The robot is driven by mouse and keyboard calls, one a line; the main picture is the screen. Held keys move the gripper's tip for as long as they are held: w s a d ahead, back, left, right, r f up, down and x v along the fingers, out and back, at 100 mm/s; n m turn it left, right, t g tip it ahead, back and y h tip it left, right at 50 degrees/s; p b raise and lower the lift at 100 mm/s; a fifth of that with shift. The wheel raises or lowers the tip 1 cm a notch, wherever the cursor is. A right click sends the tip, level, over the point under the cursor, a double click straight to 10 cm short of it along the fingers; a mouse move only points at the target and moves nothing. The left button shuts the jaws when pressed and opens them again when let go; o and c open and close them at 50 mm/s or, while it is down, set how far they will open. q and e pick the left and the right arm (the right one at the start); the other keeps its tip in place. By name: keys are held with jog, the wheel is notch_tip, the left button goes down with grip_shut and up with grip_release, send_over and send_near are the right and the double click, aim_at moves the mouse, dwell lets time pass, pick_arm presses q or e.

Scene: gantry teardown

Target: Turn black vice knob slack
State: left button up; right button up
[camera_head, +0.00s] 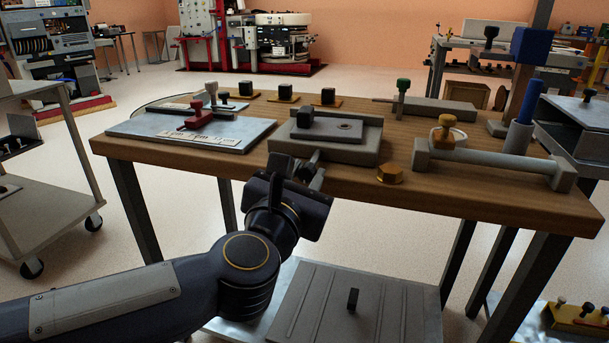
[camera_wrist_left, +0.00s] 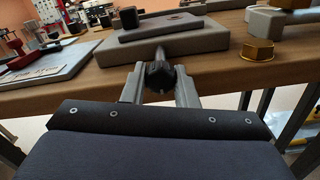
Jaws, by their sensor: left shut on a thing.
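The grey vice (camera_head: 345,152) sits at the front middle of the wooden table, with a dark block on top. In the left wrist view the vice (camera_wrist_left: 190,42) shows its front face, and a short shaft comes out of it toward me. The black vice knob (camera_wrist_left: 160,75) is on the end of that shaft. My left gripper (camera_wrist_left: 161,85) is shut on the knob, one finger on each side. In the head view the left gripper (camera_head: 311,171) is at the table's front edge and mostly hides the knob. My right gripper is not in view.
A pale plate with a red clamp (camera_head: 200,118) lies left of the vice. A brass hex nut (camera_head: 390,174) and a grey bar (camera_head: 490,163) lie to the right. Below is a grey ribbed panel (camera_head: 330,305) with a small black handle. A cart (camera_head: 45,220) stands left.

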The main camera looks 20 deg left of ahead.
pick_arm(q)
jog(key=o, duration=1)
jog(key=shift+s+r, duration=0.1)
jog(key=shift+s, duration=0.25)
jog(key=s+p, duration=0.3)
jog(key=s, duration=0.4)
jog(key=shift+a, duration=0.15)
